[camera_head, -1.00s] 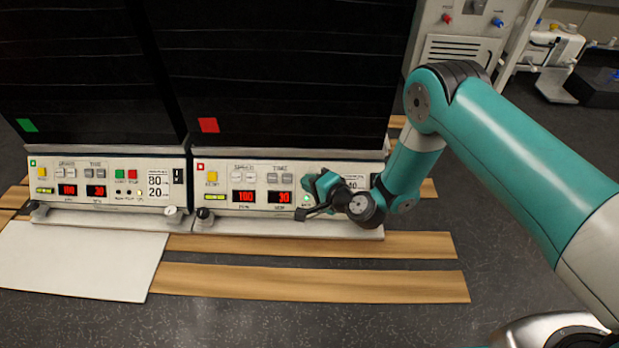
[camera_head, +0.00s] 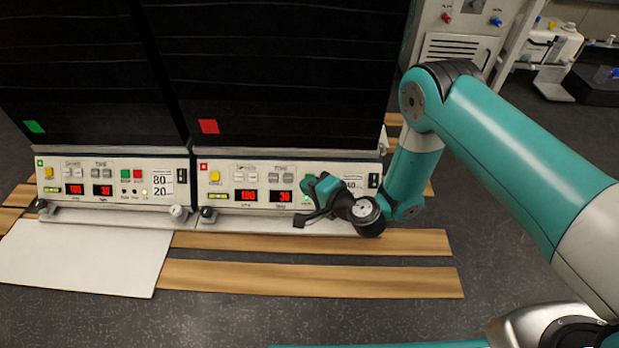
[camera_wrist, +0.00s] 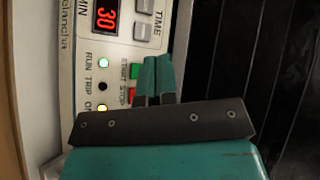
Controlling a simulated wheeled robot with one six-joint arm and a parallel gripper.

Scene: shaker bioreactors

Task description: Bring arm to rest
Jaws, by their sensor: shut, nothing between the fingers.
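My gripper (camera_head: 308,184) is in front of the right shaker's control panel (camera_head: 227,183), at the panel's right part. In the wrist view my gripper (camera_wrist: 158,62) has its two teal fingers together with nothing between them. The fingertips are beside the green START button (camera_wrist: 134,71) and partly cover the START and STOP area. The RUN light (camera_wrist: 103,63) is lit green. The right panel's red displays (camera_head: 246,195) read 100 and 30 in the head view. Whether the fingers touch the panel cannot be told. My arm is bent, with its elbow raised at the right.
The left shaker (camera_head: 110,183) stands beside the right one, both with tall dark doors (camera_head: 280,80). A white board (camera_head: 80,258) and wooden slats (camera_head: 310,280) lie in front. Lab equipment (camera_head: 550,45) is at the back right. Dark floor is clear in front.

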